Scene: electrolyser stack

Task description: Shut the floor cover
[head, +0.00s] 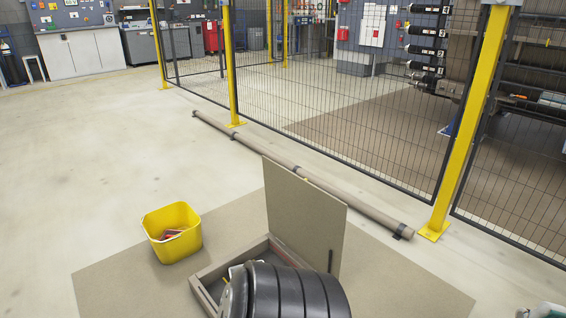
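The floor cover (303,218) is a flat beige-grey panel. It stands open, close to upright, on the far right side of a square floor opening. The opening has a raised grey-brown frame (208,275). A dark bar shows at the cover's lower right edge. A large black ribbed shape hides most of the opening and the near part of its frame, so I cannot see well what is inside. Neither of my grippers can be made out in the head view.
A yellow bucket (172,235) with reddish items stands left of the opening on a beige floor patch (115,275). A long pipe (270,158) lies on the floor behind the cover, along a mesh fence with yellow posts (468,125). The floor at left is clear.

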